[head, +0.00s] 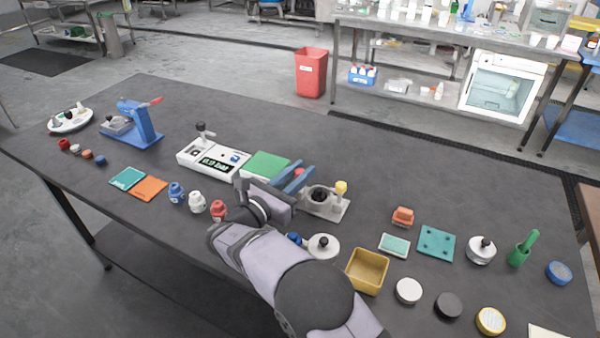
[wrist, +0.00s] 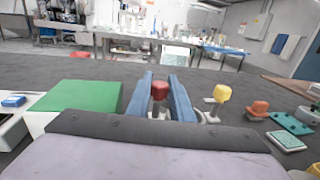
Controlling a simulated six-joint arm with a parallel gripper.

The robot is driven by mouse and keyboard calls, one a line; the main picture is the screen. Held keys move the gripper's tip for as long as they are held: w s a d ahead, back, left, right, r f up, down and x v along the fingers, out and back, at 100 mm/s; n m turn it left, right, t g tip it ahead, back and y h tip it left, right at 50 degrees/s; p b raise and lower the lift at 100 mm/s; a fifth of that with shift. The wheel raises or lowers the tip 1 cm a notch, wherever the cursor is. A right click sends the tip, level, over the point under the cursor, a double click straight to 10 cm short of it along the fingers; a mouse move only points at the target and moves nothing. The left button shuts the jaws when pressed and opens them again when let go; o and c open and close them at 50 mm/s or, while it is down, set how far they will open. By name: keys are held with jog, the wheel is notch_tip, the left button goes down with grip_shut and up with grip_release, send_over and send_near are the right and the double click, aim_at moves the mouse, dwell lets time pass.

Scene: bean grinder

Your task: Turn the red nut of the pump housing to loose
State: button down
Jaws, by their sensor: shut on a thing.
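The red nut (head: 299,172) shows at the far end of my blue fingers in the head view. In the wrist view the red nut (wrist: 159,91) sits between the two fingers. My gripper (head: 298,177) is shut on the red nut. The fingers and wrist hide most of the housing in the wrist view, where the yellow knob (wrist: 222,93) stands just right of the fingers.
Red, white and blue small jars stand nearer left. A yellow bin (head: 367,271), a white lidded pot (head: 323,246) and an orange block (head: 403,216) lie to the right. The table behind the housing is clear.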

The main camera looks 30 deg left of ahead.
jog(key=shift+r+m+h, duration=0.1)
jog(key=shift+m+h, duration=0.6)
jog(key=shift+h, duration=0.2)
jog(key=shift+g+h, duration=0.4)
jog(key=c, duration=1.6)
grip_release()
jog(key=shift+o, duration=0.2)
jog(key=shift+s, duration=0.1)
jog(key=shift+b+v, duration=0.6)
jog(key=shift+v, duration=2.95)
